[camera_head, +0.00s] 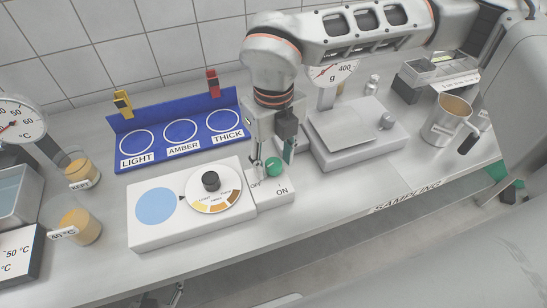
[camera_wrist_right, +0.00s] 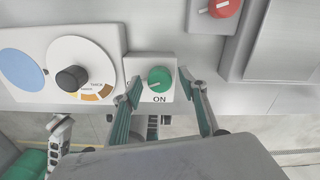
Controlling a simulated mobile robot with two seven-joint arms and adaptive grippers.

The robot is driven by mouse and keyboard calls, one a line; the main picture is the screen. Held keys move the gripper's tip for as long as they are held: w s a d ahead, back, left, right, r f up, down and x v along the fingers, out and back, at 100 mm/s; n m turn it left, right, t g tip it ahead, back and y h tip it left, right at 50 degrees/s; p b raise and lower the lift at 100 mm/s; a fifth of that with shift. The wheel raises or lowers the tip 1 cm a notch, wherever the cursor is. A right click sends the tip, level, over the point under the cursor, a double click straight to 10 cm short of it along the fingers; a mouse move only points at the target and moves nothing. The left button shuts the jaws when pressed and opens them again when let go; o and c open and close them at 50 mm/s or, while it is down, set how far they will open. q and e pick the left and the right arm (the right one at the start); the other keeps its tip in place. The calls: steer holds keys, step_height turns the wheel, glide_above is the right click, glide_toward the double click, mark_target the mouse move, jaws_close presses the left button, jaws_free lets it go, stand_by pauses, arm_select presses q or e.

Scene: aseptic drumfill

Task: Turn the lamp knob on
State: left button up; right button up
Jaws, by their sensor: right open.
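The lamp knob (camera_head: 274,166) is green and sits on a small white box with OFF and ON labels, at the right end of the white lamp unit (camera_head: 150,237). In the wrist view the knob (camera_wrist_right: 159,78) shows a pale mark on its left side, and ON is printed below it. My right gripper (camera_wrist_right: 160,88) is open, pointing down, with one finger on each side of the knob. I cannot tell if either finger touches it. In the head view the right gripper (camera_head: 274,153) partly hides the OFF label. A small part, possibly my left gripper (camera_wrist_right: 60,130), shows below the counter edge.
A black dial knob (camera_head: 210,181) and a round blue panel (camera_head: 156,206) are on the lamp unit. A blue rack (camera_head: 223,98) stands behind it. A scale (camera_head: 358,135) is to the right, and a red knob (camera_wrist_right: 223,8) is beyond. Cups stand at left.

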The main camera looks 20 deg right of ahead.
steer(key=shift+c, duration=0.2)
steer(key=c, duration=1)
steer(key=shift+c, duration=0.2)
